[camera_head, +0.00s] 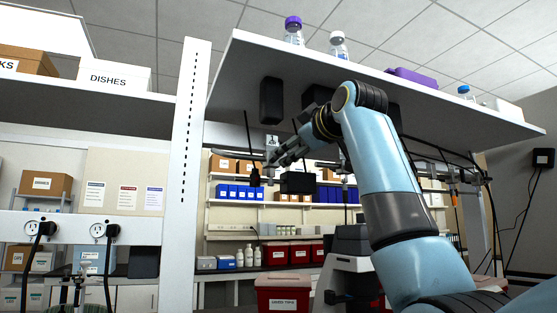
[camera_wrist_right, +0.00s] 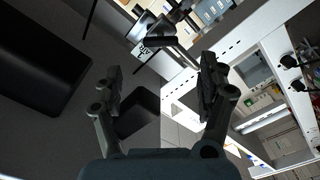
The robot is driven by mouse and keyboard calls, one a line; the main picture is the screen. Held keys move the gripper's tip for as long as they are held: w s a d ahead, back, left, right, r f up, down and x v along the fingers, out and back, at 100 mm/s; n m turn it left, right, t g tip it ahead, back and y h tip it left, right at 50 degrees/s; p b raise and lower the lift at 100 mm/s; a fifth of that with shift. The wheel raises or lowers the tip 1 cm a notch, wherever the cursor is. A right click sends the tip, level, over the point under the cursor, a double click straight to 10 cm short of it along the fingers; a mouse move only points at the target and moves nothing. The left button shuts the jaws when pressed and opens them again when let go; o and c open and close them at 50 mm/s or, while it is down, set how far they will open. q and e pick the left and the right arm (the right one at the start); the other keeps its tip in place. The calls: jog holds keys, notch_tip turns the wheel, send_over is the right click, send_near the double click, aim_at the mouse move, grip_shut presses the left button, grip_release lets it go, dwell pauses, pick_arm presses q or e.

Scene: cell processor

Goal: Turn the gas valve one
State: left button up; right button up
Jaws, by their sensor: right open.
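My right gripper (camera_head: 276,157) reaches up and left to just under the shelf in the head view. In the right wrist view its two fingers (camera_wrist_right: 160,76) are spread apart with nothing between them. A small valve-like fitting with a dark handle (camera_wrist_right: 160,42) shows beyond the fingertips, beside a small pale lettered plate (camera_wrist_right: 143,50). The plate also shows in the head view (camera_head: 272,142), just above the gripper. The gripper appears apart from the fitting. I cannot read the plate's number. My left gripper is in neither view.
A white overhead shelf (camera_head: 390,104) hangs close above my right arm, with black boxes (camera_head: 271,101) on its underside. A white slotted post (camera_head: 187,125) stands left of the gripper. Cords and fittings (camera_head: 455,180) hang along the rail to the right. Bottles (camera_head: 293,32) stand on the shelf.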

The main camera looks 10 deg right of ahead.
jog(key=shift+w+a+f+p, duration=0.1)
jog(key=shift+w+a+p, duration=0.35)
jog(key=shift+w, duration=1.2)
jog(key=shift+w+a+r+p, duration=0.15)
jog(key=shift+w+p, duration=0.6)
jog(key=shift+w, duration=0.95)
jog(key=shift+w+a+f+p, duration=0.15)
jog(key=shift+w+a+p, duration=0.35)
jog(key=shift+w, duration=1.15)
jog(key=shift+d, duration=0.15)
jog(key=c, duration=1.2)
jog(key=m+p, duration=0.3)
jog(key=m, duration=0.2)
jog(key=shift+m+p, duration=0.8)
jog(key=shift+m, duration=1.1)
